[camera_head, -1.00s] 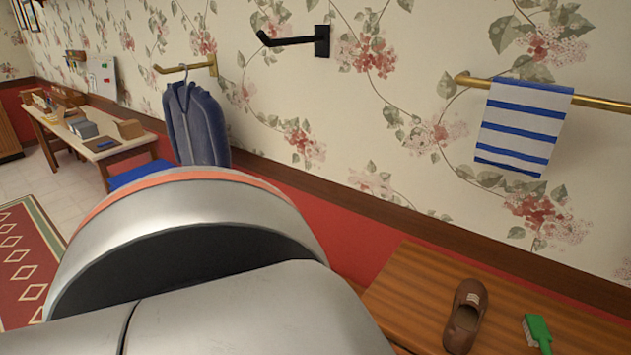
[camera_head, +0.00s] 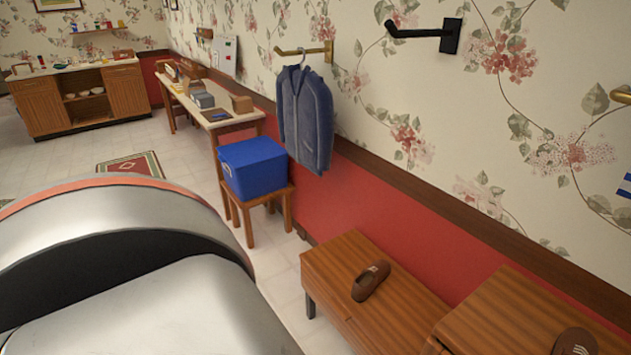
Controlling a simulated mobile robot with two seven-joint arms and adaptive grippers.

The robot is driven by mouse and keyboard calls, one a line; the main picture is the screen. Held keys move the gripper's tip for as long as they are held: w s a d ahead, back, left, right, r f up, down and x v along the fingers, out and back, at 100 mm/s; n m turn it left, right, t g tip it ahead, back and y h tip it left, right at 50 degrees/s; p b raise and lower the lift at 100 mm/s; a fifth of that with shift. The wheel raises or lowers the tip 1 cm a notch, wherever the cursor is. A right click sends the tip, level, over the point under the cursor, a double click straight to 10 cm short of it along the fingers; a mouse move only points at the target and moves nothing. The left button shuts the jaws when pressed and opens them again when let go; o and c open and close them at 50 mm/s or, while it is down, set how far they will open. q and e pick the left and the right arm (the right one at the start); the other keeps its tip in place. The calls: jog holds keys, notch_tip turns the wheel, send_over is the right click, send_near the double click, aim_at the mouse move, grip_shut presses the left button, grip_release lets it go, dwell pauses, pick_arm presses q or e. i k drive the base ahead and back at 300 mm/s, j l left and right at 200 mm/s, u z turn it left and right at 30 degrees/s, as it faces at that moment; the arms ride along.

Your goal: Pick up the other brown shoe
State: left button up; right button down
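One brown shoe (camera_head: 370,281) lies on the low wooden bench (camera_head: 330,262) by the red lower wall, right of the middle of the view. A second brown shoe (camera_head: 574,342) sits on the wooden surface (camera_head: 497,306) to the right of that bench. The bottom edge of the picture cuts it off. A large silver part of my own arm fills the lower left. Neither of my grippers is in view, so whether they hold anything cannot be seen.
A blue box (camera_head: 254,167) stands on a small wooden stool (camera_head: 268,202) left of the bench. A blue jacket (camera_head: 305,115) hangs from a brass hook above. A long table (camera_head: 225,120) with small items runs along the wall. Tiled floor lies open beyond my arm.

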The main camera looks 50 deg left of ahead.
aim_at(377, 272)
jog(key=u, duration=1.3)
jog(key=j+z, duration=0.2)
jog(key=z, duration=0.25)
jog(key=i+j+z, duration=0.1)
jog(key=z, duration=0.3)
jog(key=j+z, duration=0.3)
jog(key=z, duration=0.15)
jog(key=k+j+z, duration=0.1)
jog(key=j+z, duration=0.15)
jog(key=j, duration=0.2)
jog(key=k+j+z, duration=0.2)
jog(key=j, duration=0.25)
jog(key=k+j, duration=0.1)
jog(key=j, duration=0.35)
jog(key=j+z, duration=0.15)
jog(key=j, duration=0.35)
jog(key=k, duration=0.05)
